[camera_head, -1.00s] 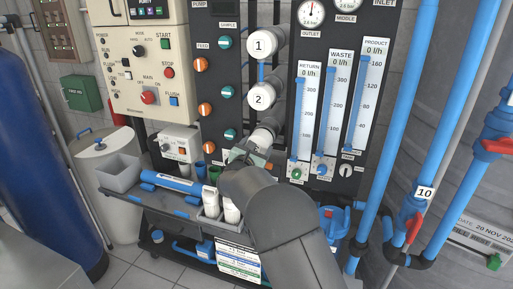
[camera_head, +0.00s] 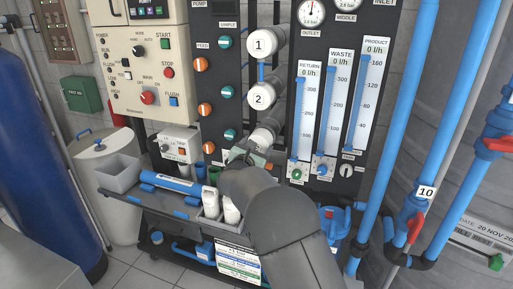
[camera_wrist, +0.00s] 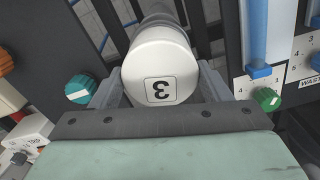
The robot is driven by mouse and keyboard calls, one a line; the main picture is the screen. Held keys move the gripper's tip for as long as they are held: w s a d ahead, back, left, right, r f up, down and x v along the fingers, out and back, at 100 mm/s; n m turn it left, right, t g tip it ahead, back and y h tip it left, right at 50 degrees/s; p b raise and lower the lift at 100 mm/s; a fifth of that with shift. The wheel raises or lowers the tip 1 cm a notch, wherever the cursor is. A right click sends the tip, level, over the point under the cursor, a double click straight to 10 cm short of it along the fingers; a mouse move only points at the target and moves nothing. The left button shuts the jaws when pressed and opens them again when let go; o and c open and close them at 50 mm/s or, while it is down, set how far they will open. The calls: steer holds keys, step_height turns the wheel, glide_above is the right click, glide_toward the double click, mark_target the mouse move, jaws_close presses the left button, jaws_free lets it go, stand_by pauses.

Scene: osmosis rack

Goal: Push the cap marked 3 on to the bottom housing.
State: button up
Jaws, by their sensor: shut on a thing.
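The white cap marked 3 (camera_wrist: 160,62) fills the middle of the wrist view, its label upside down there. My gripper (camera_wrist: 160,92) is shut on it, with a grey finger on each side. Behind the cap, the dark grey bottom housing (camera_wrist: 154,10) shows in line with it; I cannot tell whether a gap is left between them. In the head view the cap (camera_head: 260,138) is partly hidden by my gripper (camera_head: 250,157) and my arm, at the lowest of three housings.
Caps marked 1 (camera_head: 259,45) and 2 (camera_head: 258,96) sit on the housings above. Flow meters (camera_head: 305,115) stand close on the right, and orange and green knobs (camera_head: 203,109) on the left. A grey cart (camera_head: 125,195) with bottles is below.

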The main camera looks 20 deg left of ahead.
steer(key=shift+w, duration=0.5)
steer(key=o, duration=1.1)
steer(key=shift+s, duration=0.15)
steer(key=s+b, duration=0.1)
steer(key=s, duration=0.4)
steer(key=s+b, duration=0.1)
steer(key=s, duration=0.5)
steer(key=s+b, duration=0.1)
steer(key=s, duration=0.5)
steer(key=shift+s+a+b, duration=0.1)
steer(key=shift+a+b, duration=0.15)
steer(key=shift+b, duration=0.15)
